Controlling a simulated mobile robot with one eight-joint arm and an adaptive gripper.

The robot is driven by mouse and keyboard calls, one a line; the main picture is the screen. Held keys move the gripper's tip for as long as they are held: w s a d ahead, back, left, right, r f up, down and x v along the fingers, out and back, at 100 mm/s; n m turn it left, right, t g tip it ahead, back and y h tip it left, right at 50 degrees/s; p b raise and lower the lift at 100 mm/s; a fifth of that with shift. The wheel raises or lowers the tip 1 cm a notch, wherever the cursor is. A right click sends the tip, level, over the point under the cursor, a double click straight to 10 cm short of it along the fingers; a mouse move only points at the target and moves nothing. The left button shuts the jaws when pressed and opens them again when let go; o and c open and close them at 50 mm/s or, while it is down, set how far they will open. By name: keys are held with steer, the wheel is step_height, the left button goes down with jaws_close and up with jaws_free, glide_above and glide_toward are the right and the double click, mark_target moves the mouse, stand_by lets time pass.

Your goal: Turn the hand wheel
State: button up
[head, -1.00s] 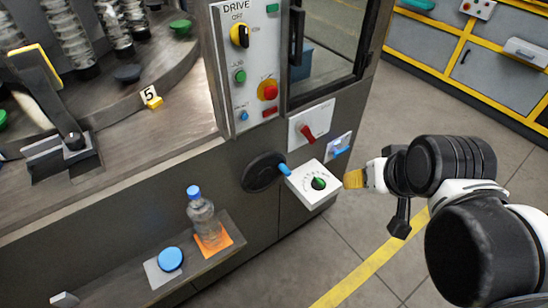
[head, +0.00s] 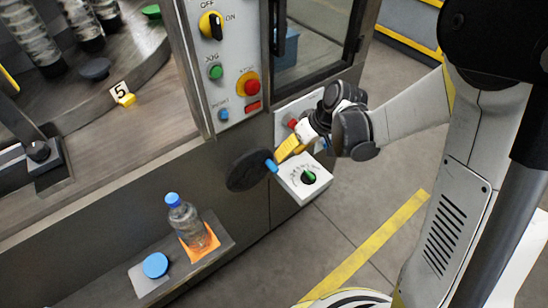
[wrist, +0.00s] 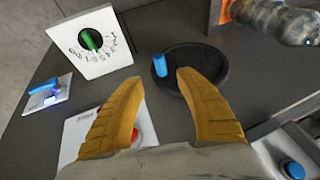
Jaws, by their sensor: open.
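The hand wheel (head: 244,172) is a black disc on the dark front panel of the machine. Its blue handle (head: 271,166) sticks out near the rim, on the right in the head view. My gripper (head: 282,155) is close beside the handle, with yellow fingers. In the wrist view my gripper (wrist: 156,77) is open, and the blue handle (wrist: 160,65) shows just beyond the gap between the fingertips. The right finger overlaps part of the wheel (wrist: 212,68) in that view. I cannot tell whether a finger touches the handle.
A white box with a green dial (head: 309,177) sits right of the wheel. A red switch (head: 292,124) is above it, partly behind my gripper. A shelf below holds a bottle (head: 186,222) and a blue disc (head: 155,265). The floor at right has a yellow line (head: 375,240).

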mark_target(275, 166)
steer(key=b+x, duration=0.4)
steer(key=x, duration=0.6)
jaws_close()
